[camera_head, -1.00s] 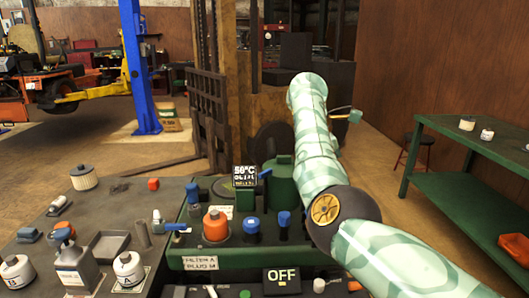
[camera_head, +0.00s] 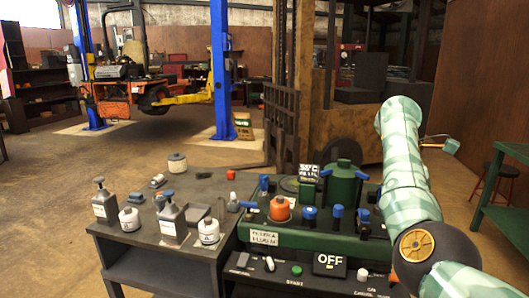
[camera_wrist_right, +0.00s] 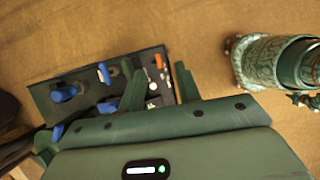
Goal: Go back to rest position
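My right arm (camera_head: 408,160), pale green and patterned, rises along the right side of the head view, right of the green machine. Its gripper is mostly hidden there behind the arm; a small green part (camera_head: 450,146) shows beyond it. In the right wrist view the two dark green fingers of my right gripper (camera_wrist_right: 160,78) stand apart with nothing held between them. Beyond the fingers lies a dark panel (camera_wrist_right: 85,122) with blue handles, clearly apart from them. My left arm and gripper are not in view.
The green machine (camera_head: 300,239) carries an orange-topped filter (camera_head: 279,209), blue knobs and an OFF display (camera_head: 329,264). A grey table (camera_head: 140,262) left of it holds bottles and jars. A green bench (camera_head: 505,222) and stool (camera_head: 498,182) stand right. Floor left of the table is clear.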

